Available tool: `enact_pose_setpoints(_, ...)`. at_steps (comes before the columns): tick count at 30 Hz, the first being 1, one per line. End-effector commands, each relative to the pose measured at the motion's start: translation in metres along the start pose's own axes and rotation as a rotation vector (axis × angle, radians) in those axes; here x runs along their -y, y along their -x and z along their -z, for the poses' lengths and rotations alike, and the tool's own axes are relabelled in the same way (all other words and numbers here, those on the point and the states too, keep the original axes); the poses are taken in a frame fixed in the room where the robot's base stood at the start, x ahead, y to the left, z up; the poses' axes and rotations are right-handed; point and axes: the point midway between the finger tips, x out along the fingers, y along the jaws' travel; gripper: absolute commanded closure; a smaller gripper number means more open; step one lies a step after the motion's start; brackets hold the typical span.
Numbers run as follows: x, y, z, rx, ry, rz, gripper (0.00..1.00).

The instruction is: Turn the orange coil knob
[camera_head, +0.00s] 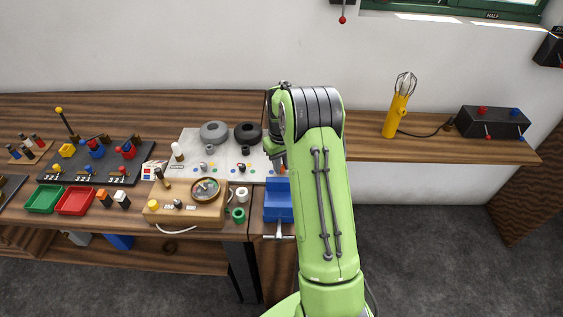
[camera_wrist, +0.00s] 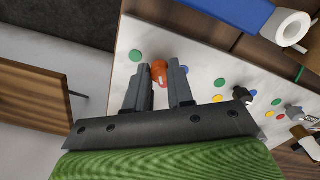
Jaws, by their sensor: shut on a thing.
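The orange coil knob (camera_wrist: 158,70) shows in the wrist view on a white panel (camera_wrist: 200,62) with coloured dots. My gripper (camera_wrist: 159,74) has one finger on each side of the knob and is shut on it. The knob's lower part is partly hidden between the fingers. In the head view the white panel (camera_head: 190,142) lies on the wooden bench, and my green arm covers its right end, so the knob and fingertips are hidden there.
Two round dark pieces (camera_head: 214,132) stand at the panel's back. A wooden box with a round gauge (camera_head: 206,189) stands in front. A blue vise (camera_head: 277,203) is close beside my arm. A yellow lamp (camera_head: 397,110) and a black switch box (camera_head: 492,123) are to the right.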

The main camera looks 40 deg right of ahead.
Motion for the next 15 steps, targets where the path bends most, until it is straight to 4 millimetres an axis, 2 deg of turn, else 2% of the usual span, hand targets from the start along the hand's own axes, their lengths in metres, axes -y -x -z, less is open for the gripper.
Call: enact_pose_setpoints(15,-0.0006,0.0017,0.0011,-0.005,-0.489,0.0,1.0)
